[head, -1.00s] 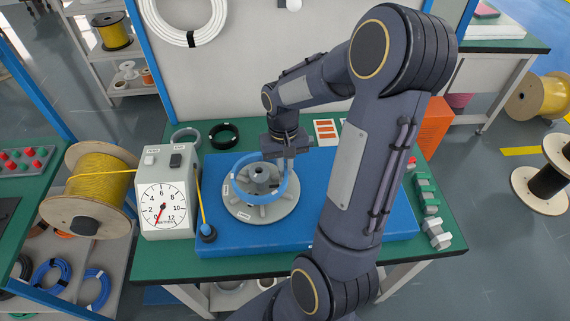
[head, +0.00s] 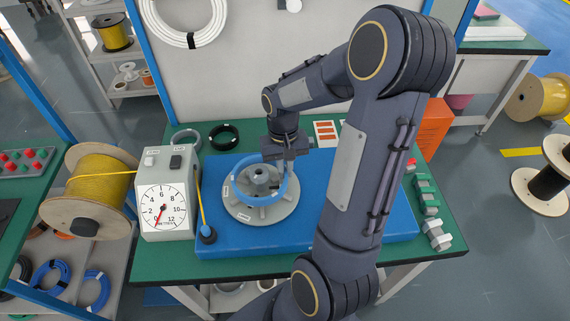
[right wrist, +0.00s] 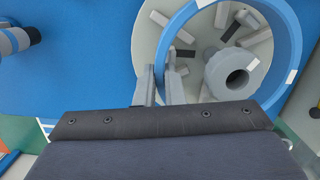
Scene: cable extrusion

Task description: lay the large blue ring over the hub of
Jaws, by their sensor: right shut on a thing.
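The large blue ring (head: 284,190) is around the raised centre hub (head: 260,174) of a round grey spoked disc (head: 262,214) on the blue board. In the right wrist view the ring (right wrist: 293,48) encircles the hub (right wrist: 232,73), which sits off-centre within it. My right gripper (head: 286,166) is at the ring's far right side and is shut on its band. Its fingers (right wrist: 163,78) straddle the band in the right wrist view. I cannot tell whether the ring touches the disc. My left gripper is not in view.
A white length meter (head: 165,195) and a yellow cable spool (head: 95,190) stand left of the blue board (head: 225,242). A black ring (head: 224,136) and a grey ring (head: 186,139) lie behind it. Green and grey blocks (head: 429,205) line the table's right side.

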